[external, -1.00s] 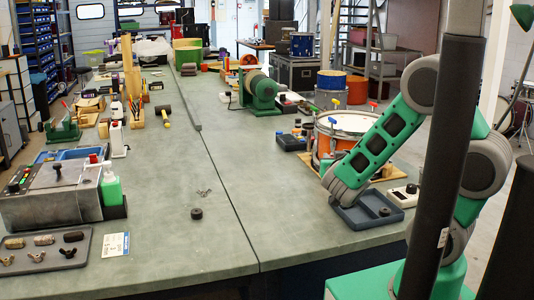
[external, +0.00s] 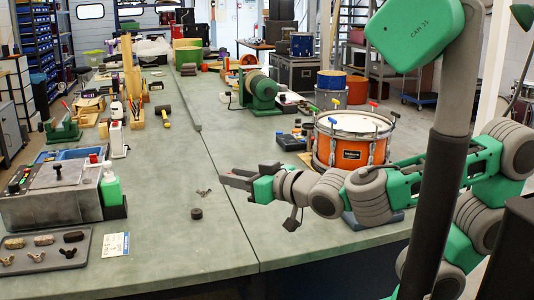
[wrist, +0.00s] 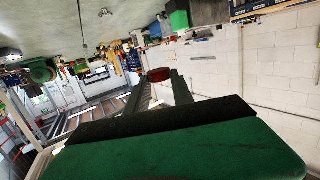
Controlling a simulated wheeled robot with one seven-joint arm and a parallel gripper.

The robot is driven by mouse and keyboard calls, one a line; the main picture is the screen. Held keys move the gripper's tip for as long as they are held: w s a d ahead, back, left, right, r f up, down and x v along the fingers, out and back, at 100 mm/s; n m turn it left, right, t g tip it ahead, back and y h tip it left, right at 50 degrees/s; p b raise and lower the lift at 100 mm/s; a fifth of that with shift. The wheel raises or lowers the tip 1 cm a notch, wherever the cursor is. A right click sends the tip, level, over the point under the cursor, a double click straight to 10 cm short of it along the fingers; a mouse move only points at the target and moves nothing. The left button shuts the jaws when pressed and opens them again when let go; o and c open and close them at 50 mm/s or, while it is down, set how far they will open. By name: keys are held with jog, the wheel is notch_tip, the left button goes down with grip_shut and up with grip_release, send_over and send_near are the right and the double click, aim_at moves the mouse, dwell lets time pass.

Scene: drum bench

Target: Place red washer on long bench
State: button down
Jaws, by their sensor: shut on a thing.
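The red washer (wrist: 158,75) is between the fingertips of my gripper (wrist: 157,84) in the wrist view, and the gripper is shut on it. In the external view my gripper (external: 224,176) reaches out to the left over the long bench (external: 160,225), roughly level above its surface near the long seam. The washer cannot be made out in the external view. How high the fingertips are above the bench is hard to tell.
A small black puck (external: 196,213) and a wing nut (external: 204,192) lie on the bench left of my gripper. An orange drum (external: 352,140) stands to the right. A grey tray (external: 50,248) and a metal box (external: 55,195) are at the left. Bench surface between is clear.

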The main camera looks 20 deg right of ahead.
jog(key=s+a+f+n+g+y, duration=0.1)
jog(key=s+f+n+y, duration=0.1)
jog(key=s+f, duration=0.4)
jog(key=shift+a+f+g, duration=0.2)
jog(key=shift+a+g, duration=0.15)
jog(key=shift+g, duration=0.05)
jog(key=shift+w, duration=0.1)
jog(key=b, duration=0.1)
send_over(188, 254)
jog(key=f+v, duration=0.1)
jog(key=v, duration=0.3)
jog(key=f, duration=0.4)
jog(key=shift+d+f, duration=0.25)
jog(key=shift+f, duration=0.15)
jog(key=w+a+f, duration=0.1)
jog(key=f, duration=0.1)
jog(key=a+f+b, duration=0.1)
jog(key=f, duration=0.2)
jog(key=w+a+f, duration=0.1)
jog(key=f, duration=0.1)
jog(key=shift+w+a+f, duration=0.2)
jog(key=shift+w+f, duration=0.05)
jog(key=shift+w, duration=0.1)
